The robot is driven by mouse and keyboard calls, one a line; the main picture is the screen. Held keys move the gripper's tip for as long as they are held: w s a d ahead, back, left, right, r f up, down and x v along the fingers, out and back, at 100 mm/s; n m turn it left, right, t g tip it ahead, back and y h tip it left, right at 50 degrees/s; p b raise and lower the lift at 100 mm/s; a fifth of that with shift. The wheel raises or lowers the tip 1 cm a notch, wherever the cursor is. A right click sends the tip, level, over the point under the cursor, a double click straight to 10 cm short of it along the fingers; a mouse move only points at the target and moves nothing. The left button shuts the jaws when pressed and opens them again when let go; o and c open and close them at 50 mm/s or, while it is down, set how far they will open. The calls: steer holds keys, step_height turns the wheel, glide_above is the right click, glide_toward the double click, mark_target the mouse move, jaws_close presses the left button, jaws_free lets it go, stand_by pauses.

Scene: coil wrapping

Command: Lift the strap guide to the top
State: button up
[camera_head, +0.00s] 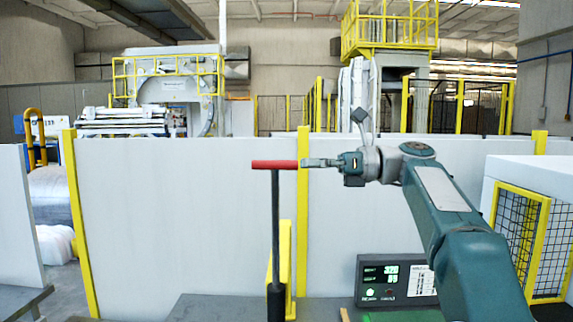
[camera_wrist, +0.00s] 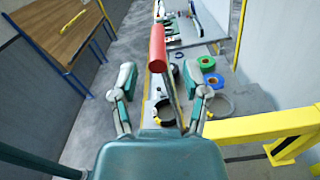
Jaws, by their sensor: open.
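A red horizontal handle (camera_head: 275,165) sits on top of a dark upright post (camera_head: 276,225); this looks like the strap guide, though no label shows it. My gripper (camera_head: 308,162) is level with the handle, just right of its right end in the head view. In the wrist view my gripper (camera_wrist: 159,76) is open, with its two fingers spread to either side. The red handle (camera_wrist: 157,47) lies along the line between the fingers, its near end about at the fingertips. The fingers do not visibly touch it.
A display box (camera_head: 397,281) with green digits stands below my arm. White panels (camera_head: 180,215) with yellow posts close off the back. The wrist view shows green tape (camera_wrist: 207,62), blue tape (camera_wrist: 214,81) and a wooden table (camera_wrist: 62,42). A yellow rail (camera_wrist: 262,125) is at right.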

steer(key=d, duration=0.6)
steer(key=shift+d, duration=0.35)
steer(key=s+a+f+n+t+h, duration=0.2)
steer(key=s+f+n+h, duration=0.1)
steer(key=s+f+h, duration=0.3)
steer(key=s+a+f+n+t+h, duration=0.25)
steer(key=s+f, duration=0.25)
steer(key=f, duration=0.3)
steer(key=s+d+f+n+h, duration=0.4)
steer(key=s+f+n, duration=0.3)
steer(key=s+f, duration=0.2)
steer(key=s+d+f+n+h, duration=0.4)
steer(key=s+f+n, duration=0.4)
steer(key=f, duration=0.4)
steer(key=shift+s+h, duration=0.6)
steer(key=shift+h, duration=0.15)
